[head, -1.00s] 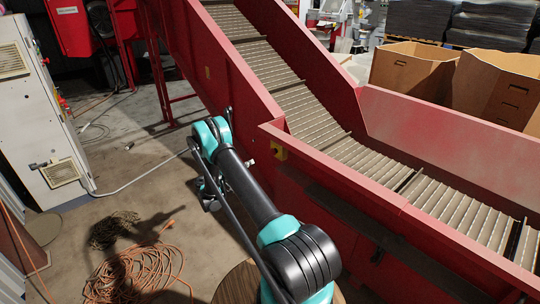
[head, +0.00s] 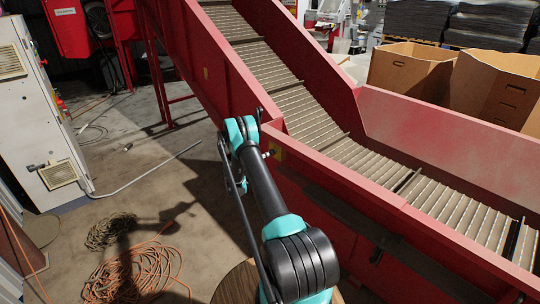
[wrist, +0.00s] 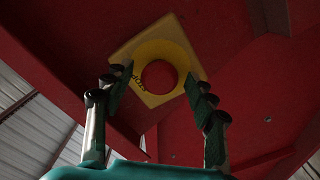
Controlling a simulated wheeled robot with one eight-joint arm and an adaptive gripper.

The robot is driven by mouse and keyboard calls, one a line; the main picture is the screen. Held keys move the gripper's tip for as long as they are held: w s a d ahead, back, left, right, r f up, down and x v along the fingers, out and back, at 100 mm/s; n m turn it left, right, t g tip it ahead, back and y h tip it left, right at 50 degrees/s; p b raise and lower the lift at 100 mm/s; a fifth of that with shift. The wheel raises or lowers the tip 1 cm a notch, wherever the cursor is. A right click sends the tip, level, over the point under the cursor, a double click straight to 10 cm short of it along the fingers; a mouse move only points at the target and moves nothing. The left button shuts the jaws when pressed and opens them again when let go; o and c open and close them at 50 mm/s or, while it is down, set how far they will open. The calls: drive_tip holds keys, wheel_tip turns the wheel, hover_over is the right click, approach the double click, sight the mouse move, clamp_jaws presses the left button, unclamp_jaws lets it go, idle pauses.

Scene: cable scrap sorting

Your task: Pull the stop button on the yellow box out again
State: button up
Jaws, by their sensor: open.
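The yellow box (head: 277,151) is fixed to the outer side of the red conveyor. In the wrist view the box (wrist: 183,33) carries a round red stop button (wrist: 158,75) inside a yellow ring, with dark lettering at its left. My gripper (wrist: 157,82) is open, one finger to the left and one to the right of the button in the picture. The button shows between the fingers, and I see no clear contact. Whether it is pressed in cannot be told. In the head view my wrist hides most of the gripper near the box.
The red conveyor (head: 355,208) fills the right side and rises to the back. A light grey cabinet (head: 35,110) stands at the left. An orange cable coil (head: 135,272) and a darker coil (head: 110,231) lie on the floor. Cardboard boxes (head: 408,66) stand beyond the conveyor.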

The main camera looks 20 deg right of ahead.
drive_tip(key=shift+w+d, duration=0.1)
drive_tip(key=shift+d, duration=0.2)
drive_tip(key=shift+c, duration=0.6)
clamp_jaws()
